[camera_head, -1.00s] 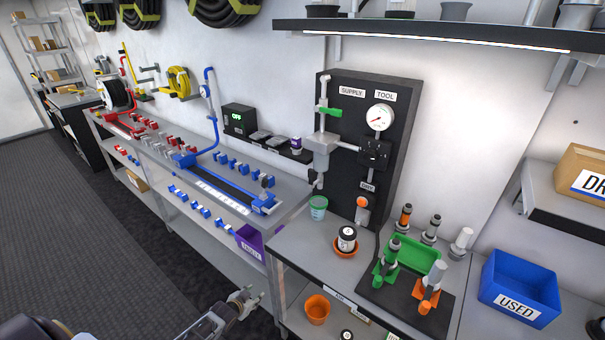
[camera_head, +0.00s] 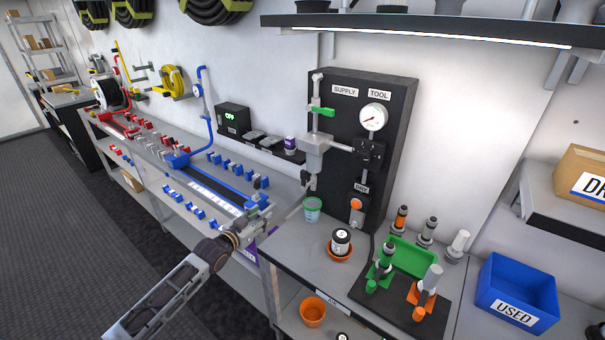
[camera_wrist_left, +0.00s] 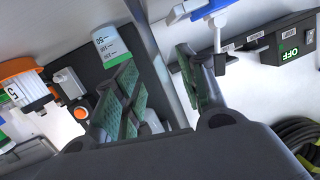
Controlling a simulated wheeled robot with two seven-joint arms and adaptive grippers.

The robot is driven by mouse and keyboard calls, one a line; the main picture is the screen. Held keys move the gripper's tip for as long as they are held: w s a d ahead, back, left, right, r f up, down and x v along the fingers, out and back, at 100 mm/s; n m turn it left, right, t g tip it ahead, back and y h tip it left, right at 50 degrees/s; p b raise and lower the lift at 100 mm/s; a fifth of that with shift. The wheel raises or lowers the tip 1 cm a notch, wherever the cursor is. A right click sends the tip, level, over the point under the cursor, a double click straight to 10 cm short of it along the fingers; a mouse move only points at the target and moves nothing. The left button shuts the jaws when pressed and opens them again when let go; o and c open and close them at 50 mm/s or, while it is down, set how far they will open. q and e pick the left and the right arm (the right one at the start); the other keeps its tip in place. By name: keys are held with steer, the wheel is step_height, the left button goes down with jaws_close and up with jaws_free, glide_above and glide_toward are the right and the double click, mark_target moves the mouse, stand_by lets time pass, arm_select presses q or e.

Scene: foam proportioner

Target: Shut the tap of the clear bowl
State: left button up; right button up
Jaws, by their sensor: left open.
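A black panel (camera_head: 338,100) marked SUPPLY and TOOL carries a green lever (camera_head: 322,111). Below it is a pale grey bowl-like body (camera_head: 316,158) with a small dark fitting (camera_head: 308,181) underneath. Whether that fitting is the tap, and how it is turned, I cannot tell. My left gripper (camera_head: 262,210) is open and empty, left of and below the bowl, near the bench edge. In the left wrist view its two green-padded fingers (camera_wrist_left: 160,88) stand apart with nothing held between them. My right gripper is not in view.
A green-banded cup (camera_head: 312,209) stands under the bowl; it also shows in the left wrist view (camera_wrist_left: 107,45). The blue USED bin (camera_head: 518,285) stands right. A blue rig (camera_head: 235,190) lies left of the gripper.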

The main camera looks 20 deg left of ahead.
arm_select(q)
steer(key=s+d+r+h, duration=0.1)
steer(key=d+r, duration=0.3)
steer(key=r, duration=0.3)
steer(key=s+d+r+t+h, duration=0.1)
steer(key=d+r+h, duration=0.1)
steer(key=d+r, duration=0.2)
step_height(320, 180, up, 3)
steer(key=shift+s+r+m+t, duration=0.15)
steer(key=shift+s+m+t, duration=0.15)
steer(key=shift+w, duration=0.15)
glide_toward(302, 174)
steer(key=shift+w, duration=1.05)
steer(key=shift+d+p+x, duration=0.2)
steer(key=shift+p+x, duration=0.3)
steer(key=shift+x, duration=1.7)
steer(key=shift+d+p+x, duration=0.2)
steer(key=shift+p+x, duration=0.3)
steer(key=shift+x, duration=1.7)
steer(key=shift+s, duration=0.15)
jaws_close()
